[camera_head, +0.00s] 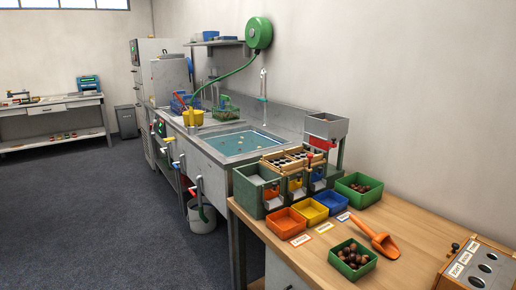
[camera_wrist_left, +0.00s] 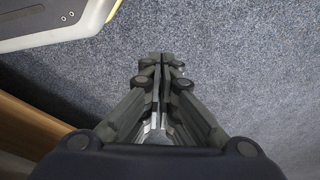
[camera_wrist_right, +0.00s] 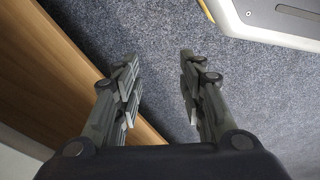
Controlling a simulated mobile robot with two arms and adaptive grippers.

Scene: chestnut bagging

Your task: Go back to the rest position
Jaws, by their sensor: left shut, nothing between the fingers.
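My left gripper (camera_wrist_left: 160,62) shows in the left wrist view with its fingers together and nothing between them. It hangs over the dark carpet (camera_wrist_left: 230,75). My right gripper (camera_wrist_right: 158,62) shows in the right wrist view with its fingers apart and empty, also over the carpet. Neither gripper shows in the head view. In the head view, a green box of chestnuts (camera_head: 352,262) stands at the front of the wooden table, beside an orange scoop (camera_head: 380,240). Another green box (camera_head: 352,196) with chestnuts stands farther back.
The wooden table edge (camera_wrist_right: 90,70) runs close to the left of my right gripper. Red (camera_head: 286,226), yellow (camera_head: 311,214) and blue (camera_head: 333,203) trays stand below the sorter (camera_head: 256,187). A sink (camera_head: 240,143) lies beyond. The floor at left is clear.

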